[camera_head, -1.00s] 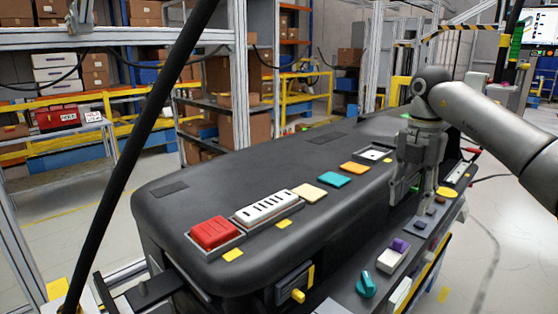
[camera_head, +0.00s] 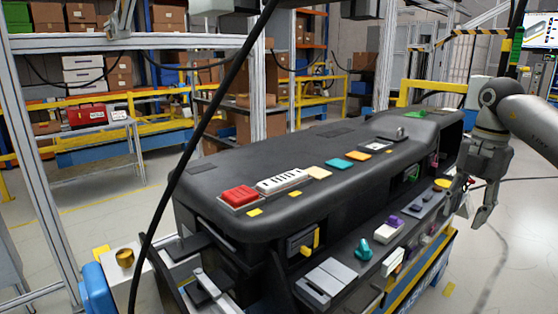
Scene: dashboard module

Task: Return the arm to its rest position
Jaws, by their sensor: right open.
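My right arm (camera_head: 530,120) comes in from the right edge of the head view. My right gripper (camera_head: 468,208) points down at the right end of the dashboard module (camera_head: 270,165), beside its lower ledge. Its fingers are apart and I see nothing between them. The module is a long black console with a red block (camera_head: 239,196), a white slotted block (camera_head: 280,182) and several coloured pads on top. My left gripper is not in view.
A teal knob (camera_head: 363,249) and a white block with a purple top (camera_head: 390,229) sit on the module's lower ledge. A black diagonal cable (camera_head: 205,132) crosses the left foreground. Shelves with boxes stand behind. Open floor (camera_head: 505,250) lies at the right.

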